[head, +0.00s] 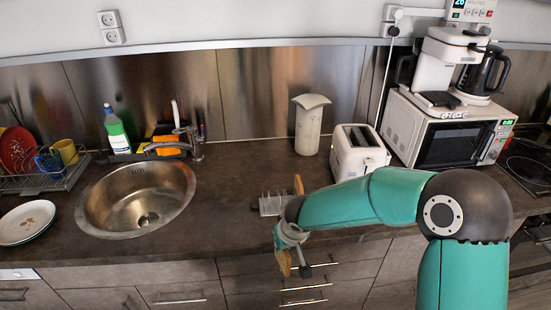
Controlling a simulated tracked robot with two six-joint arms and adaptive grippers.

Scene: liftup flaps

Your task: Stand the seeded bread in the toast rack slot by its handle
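A wire toast rack (270,204) stands on the counter in front of the toaster's left side, partly hidden by my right forearm. A brown slice (299,184) shows upright at its right end, its lower part hidden behind my arm. My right gripper (291,262) hangs in front of the counter's front edge, left of my forearm. A thin brown bread slice (283,262) is at its fingers, seen nearly edge-on, in the air before the drawers. The fingers appear closed on it, though the grip is small and partly hidden. My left gripper is not in view.
A white toaster (358,152) and a microwave (440,135) with a coffee machine stand at the right back. A pale canister (308,126) is at the back wall. A round sink (136,198) is left. The counter between sink and rack is clear.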

